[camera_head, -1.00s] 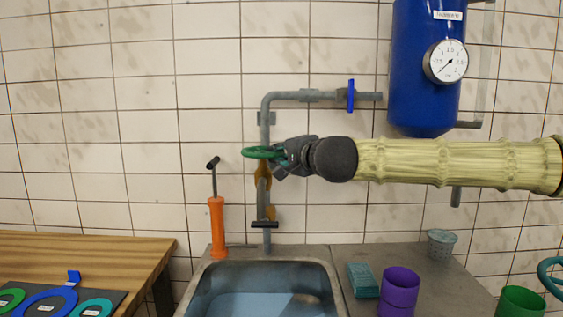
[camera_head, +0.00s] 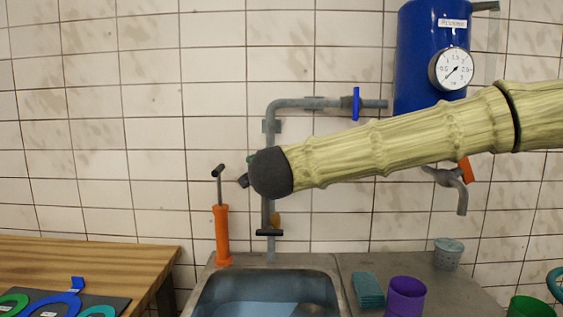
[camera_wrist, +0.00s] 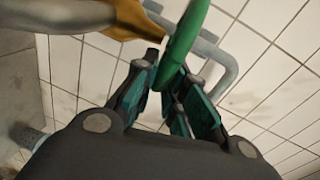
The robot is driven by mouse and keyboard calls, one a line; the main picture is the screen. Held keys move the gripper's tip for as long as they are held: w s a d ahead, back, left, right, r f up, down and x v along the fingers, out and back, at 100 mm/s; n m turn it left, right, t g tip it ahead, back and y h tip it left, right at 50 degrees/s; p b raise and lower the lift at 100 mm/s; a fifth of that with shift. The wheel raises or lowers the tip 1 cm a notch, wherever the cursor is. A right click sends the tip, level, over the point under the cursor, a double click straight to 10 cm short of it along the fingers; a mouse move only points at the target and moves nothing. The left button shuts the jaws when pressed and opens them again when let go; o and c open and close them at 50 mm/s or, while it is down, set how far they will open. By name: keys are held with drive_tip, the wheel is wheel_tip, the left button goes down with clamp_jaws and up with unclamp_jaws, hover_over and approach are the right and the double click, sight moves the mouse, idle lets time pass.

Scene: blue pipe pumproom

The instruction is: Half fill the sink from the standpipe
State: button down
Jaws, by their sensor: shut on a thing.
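The grey standpipe (camera_head: 300,103) rises behind the sink (camera_head: 336,290). Its green handwheel is almost wholly hidden by my arm in the head view; its rim crosses the wrist view (camera_wrist: 190,30). My gripper (camera_wrist: 165,78) is shut on this rim. In the head view only a dark bit of my gripper (camera_head: 243,181) shows left of my wrist. A brass-coloured part (camera_head: 275,219) of the standpipe shows below my wrist, above a black crossbar (camera_head: 268,233). Bluish water (camera_head: 265,309) shows in the sink; its depth I cannot tell.
An orange hand pump (camera_head: 222,235) stands left of the standpipe. A blue handwheel (camera_head: 356,103) sits on the upper pipe. The blue tank (camera_head: 420,60) with a gauge and a tap with an orange handle (camera_head: 465,171) are right. A sponge (camera_head: 367,290) and purple cup (camera_head: 405,296) stand right of the sink.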

drive_tip(key=shift+f, duration=0.25)
drive_tip(key=c, duration=1.5)
unclamp_jaws()
drive_tip(key=shift+r, duration=0.1)
drive_tip(key=shift+s+r, duration=0.1)
drive_tip(key=shift+s, duration=0.25)
drive_tip(key=s, duration=0.3)
drive_tip(key=s+r, duration=0.1)
drive_tip(key=s, duration=0.7)
drive_tip(key=shift+s+a+r, duration=0.1)
drive_tip(key=shift+a+r, duration=0.1)
drive_tip(key=shift+r, duration=0.05)
drive_tip(key=shift+d, duration=0.1)
